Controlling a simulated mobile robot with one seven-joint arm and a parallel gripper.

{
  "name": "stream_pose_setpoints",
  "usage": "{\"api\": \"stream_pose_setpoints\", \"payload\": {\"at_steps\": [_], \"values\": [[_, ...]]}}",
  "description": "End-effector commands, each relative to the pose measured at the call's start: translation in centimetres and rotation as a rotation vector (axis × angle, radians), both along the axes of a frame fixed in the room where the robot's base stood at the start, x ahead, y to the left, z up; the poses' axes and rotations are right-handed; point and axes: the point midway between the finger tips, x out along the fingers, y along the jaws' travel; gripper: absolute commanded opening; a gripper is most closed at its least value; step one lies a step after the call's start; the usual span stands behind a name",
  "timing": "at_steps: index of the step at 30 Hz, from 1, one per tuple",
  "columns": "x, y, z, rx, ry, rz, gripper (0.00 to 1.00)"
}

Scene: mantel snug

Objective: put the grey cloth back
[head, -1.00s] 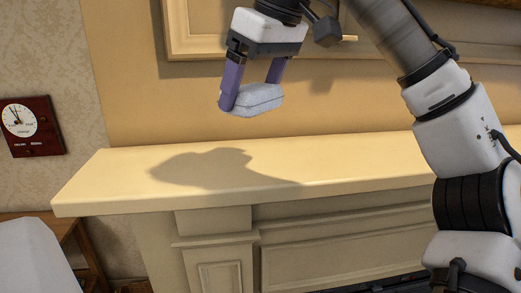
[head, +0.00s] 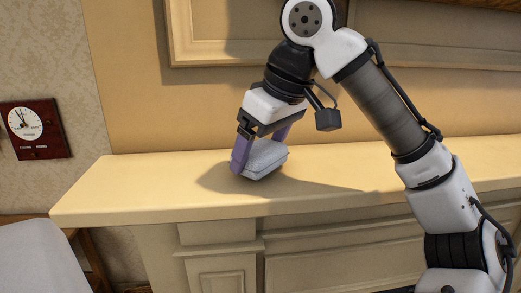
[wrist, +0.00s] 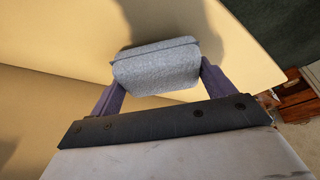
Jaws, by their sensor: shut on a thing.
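The grey cloth (head: 264,160) is a small folded pad, held between the purple fingers of my gripper (head: 260,155). In the wrist view the cloth (wrist: 156,66) spans the gap between both fingers of my gripper (wrist: 158,82), which are shut on it. The cloth is just above or on the cream mantel shelf (head: 120,190); I cannot tell whether it touches. The cloth's left end is partly hidden by a finger in the head view.
The shelf is bare to the left and right of the cloth. A framed panel (head: 190,62) is on the wall behind. A clock (head: 35,128) hangs at the left. A pale grey surface (head: 35,258) stands low at the left front.

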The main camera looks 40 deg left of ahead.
Motion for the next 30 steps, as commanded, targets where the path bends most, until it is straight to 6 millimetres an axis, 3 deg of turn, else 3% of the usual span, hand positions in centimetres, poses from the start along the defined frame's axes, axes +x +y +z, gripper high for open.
{"api": "stream_pose_setpoints", "payload": {"at_steps": [13, 14, 18, 26, 30], "values": [[-0.1, 0.0, -1.1, 0.000, 0.000, 0.000, 0.63], [-0.1, 0.0, -1.1, 0.000, 0.000, 0.000, 0.84], [-0.1, 0.0, -1.1, 0.000, 0.000, 0.000, 1.00], [0.0, 0.0, -0.9, 0.000, -0.001, 0.000, 1.00], [0.1, -0.5, 0.2, 0.001, -0.002, -0.003, 1.00]]}}
